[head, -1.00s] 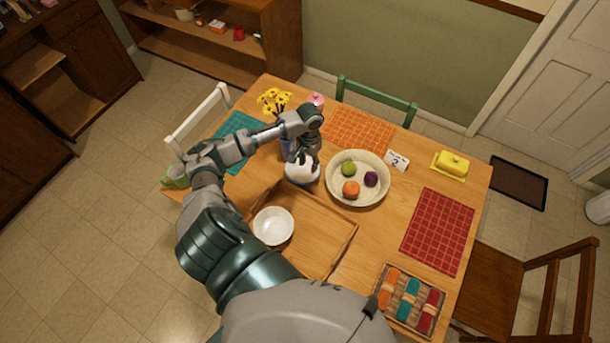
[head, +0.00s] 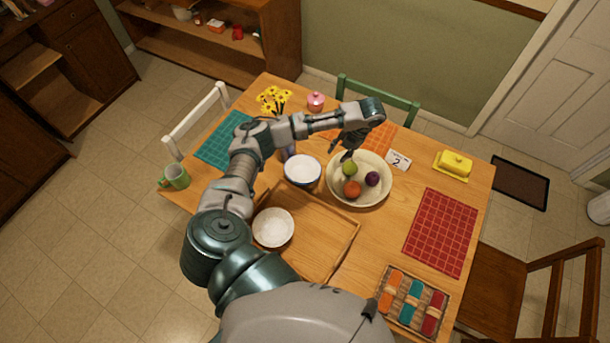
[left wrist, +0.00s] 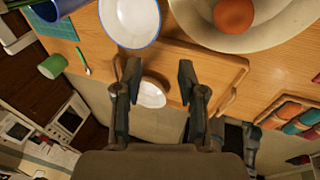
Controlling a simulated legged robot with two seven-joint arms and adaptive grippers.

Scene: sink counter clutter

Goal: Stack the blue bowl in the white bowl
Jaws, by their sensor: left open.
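The blue bowl (head: 302,171), white inside with a blue rim, stands upright on the wooden table behind the tray; it also shows in the left wrist view (left wrist: 131,20). The white bowl (head: 273,228) sits in the left part of the wooden tray (head: 335,262). It also shows in the left wrist view (left wrist: 152,94), between the fingers in the picture but farther away. My left gripper (head: 347,152) is open and empty, over the back left of the fruit bowl, right of the blue bowl. It is open in the left wrist view too (left wrist: 158,78).
The large cream bowl (head: 340,192) holds several fruits beside the blue bowl. A green mug (head: 175,177) is at the left edge. Rolled napkins (head: 412,300) lie front right.

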